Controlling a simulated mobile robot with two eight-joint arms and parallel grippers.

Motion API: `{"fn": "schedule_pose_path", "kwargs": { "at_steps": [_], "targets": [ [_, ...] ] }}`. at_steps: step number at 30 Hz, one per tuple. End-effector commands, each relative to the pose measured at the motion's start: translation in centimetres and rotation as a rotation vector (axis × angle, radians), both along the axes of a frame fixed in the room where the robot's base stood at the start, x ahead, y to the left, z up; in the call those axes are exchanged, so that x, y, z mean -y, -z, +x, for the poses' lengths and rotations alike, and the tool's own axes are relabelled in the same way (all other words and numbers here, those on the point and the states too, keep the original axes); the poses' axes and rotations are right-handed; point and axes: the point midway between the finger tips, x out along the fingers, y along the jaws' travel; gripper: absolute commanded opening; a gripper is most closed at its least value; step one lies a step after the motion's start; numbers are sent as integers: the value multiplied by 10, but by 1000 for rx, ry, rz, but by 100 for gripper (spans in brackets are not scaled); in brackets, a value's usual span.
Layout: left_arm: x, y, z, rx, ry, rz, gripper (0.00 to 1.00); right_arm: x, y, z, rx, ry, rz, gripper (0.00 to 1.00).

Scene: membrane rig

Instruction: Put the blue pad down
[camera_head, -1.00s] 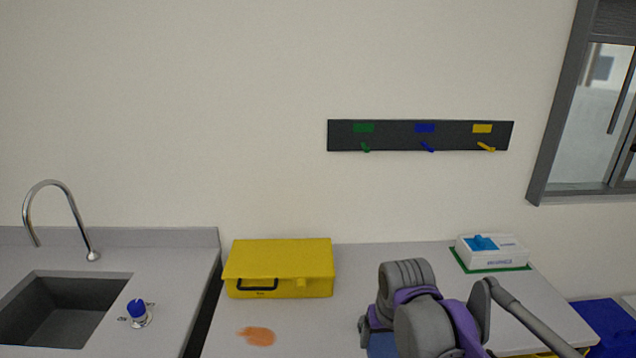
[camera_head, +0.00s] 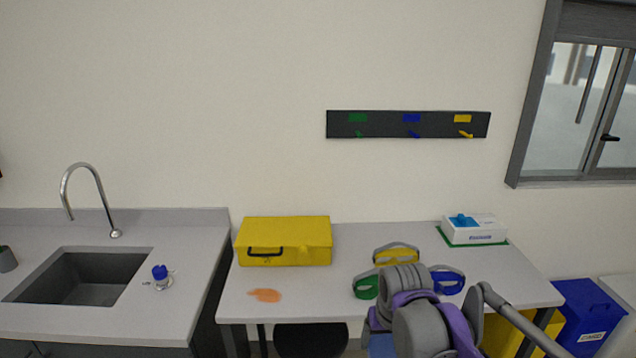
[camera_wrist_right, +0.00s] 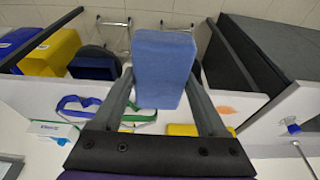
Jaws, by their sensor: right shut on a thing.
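The blue pad (camera_wrist_right: 163,65) is a thick soft-blue block. In the right wrist view it stands out beyond my right gripper (camera_wrist_right: 162,88), whose two fingers are shut on its sides. In the head view only a small part of the pad (camera_head: 381,346) shows at the bottom, left of and below my right wrist. My arm hides the fingertips there. In the wrist view the pad is seen above the floor, in front of the table's edge. My left gripper is not in view.
The grey table (camera_head: 335,285) bears a yellow case (camera_head: 284,240), an orange spill (camera_head: 264,295), goggles with yellow (camera_head: 396,256), green (camera_head: 366,286) and blue (camera_head: 448,280) straps, and a white box (camera_head: 473,230). A sink (camera_head: 80,277) is at left. Blue bin (camera_head: 585,315) at right.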

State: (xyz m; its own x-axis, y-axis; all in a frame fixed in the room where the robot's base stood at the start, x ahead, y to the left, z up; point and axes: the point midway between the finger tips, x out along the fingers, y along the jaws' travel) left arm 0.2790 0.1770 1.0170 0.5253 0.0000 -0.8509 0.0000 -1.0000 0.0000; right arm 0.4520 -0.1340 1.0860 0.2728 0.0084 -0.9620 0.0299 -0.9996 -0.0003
Motion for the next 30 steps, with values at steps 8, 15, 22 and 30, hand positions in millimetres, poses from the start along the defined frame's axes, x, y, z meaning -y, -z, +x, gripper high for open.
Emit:
{"fn": "schedule_pose_path", "kwargs": {
  "at_steps": [8,15,22,30],
  "targets": [
    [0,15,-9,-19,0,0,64,20,84,30,-5,18,1,16],
    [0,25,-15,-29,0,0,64,39,152,44,-3,28,0,16],
    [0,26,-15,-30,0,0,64,43,188,31,0,30,-1,16],
    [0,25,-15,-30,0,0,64,43,220,3,0,30,0,16]
  ]
}}
